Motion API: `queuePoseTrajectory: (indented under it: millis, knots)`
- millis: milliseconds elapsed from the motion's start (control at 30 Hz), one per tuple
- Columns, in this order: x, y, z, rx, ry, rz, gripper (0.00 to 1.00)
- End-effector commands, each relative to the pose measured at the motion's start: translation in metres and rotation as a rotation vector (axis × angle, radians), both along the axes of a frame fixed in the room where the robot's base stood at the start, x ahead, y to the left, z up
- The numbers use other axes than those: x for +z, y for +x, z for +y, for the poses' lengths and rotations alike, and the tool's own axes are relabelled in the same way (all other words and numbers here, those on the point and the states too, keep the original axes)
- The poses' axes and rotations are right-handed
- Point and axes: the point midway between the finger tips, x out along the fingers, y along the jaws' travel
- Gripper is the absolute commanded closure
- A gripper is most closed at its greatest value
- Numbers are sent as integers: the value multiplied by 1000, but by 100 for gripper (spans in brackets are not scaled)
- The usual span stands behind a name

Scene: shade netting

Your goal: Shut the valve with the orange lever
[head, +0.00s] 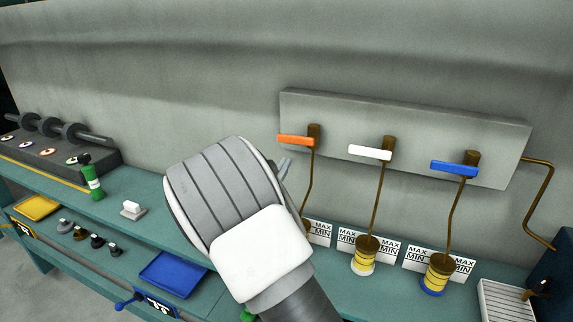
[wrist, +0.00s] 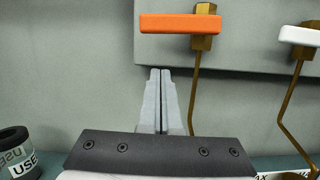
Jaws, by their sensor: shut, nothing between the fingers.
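The orange lever (head: 295,141) sits on a brass valve (head: 314,132) at the left end of a grey wall panel (head: 400,115). The lever points sideways to the left, across its downward pipe. In the wrist view the orange lever (wrist: 180,23) lies level above my gripper (wrist: 161,75), with its brass valve (wrist: 205,25) at its right end. My gripper (head: 286,168) is shut and empty, with its fingertips below the lever and apart from it. In the head view my wrist hides part of the orange valve's pipe and cup.
A white lever (head: 370,152) and a blue lever (head: 454,168) are on valves to the right, also pointing left. Yellow-banded cups (head: 364,262) and MAX/MIN cards stand below. A blue tray (head: 172,275) and green bottle (head: 92,182) are at left. A dark "USED" container (wrist: 15,150) shows in the wrist view.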

Motion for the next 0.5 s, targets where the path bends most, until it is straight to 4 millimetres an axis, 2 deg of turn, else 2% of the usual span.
queuePoseTrajectory:
  millis: [100, 300, 500]
  knots:
    - [-10, -28, 13, 5, 0, 3, 100]
    - [-19, -66, 28, 3, -1, 2, 100]
    - [-24, -86, 35, 1, 0, 0, 100]
